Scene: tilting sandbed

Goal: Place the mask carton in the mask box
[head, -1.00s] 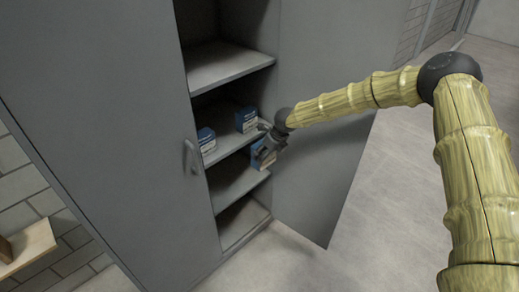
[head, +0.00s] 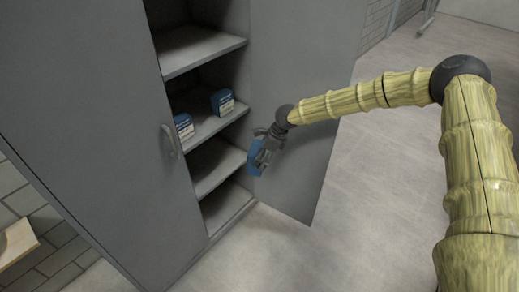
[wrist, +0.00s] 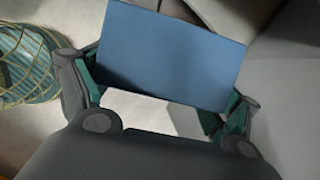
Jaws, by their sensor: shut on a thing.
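My gripper (head: 264,152) is shut on a blue carton (head: 254,158), in front of the open cabinet and right of its shelf edges. In the wrist view the carton (wrist: 170,52) shows a plain blue face, slightly tilted, spanning between the two fingers of the gripper (wrist: 160,92). Its label is not readable. Two similar blue-and-white cartons stand on a middle shelf, one at the front left (head: 184,126) and one farther right (head: 222,102). I cannot identify the mask box in these views.
The grey cabinet has a shut left door (head: 90,130), an open right door (head: 300,70) close behind my gripper, and several shelves (head: 203,48). Clear floor (head: 370,210) lies to the right.

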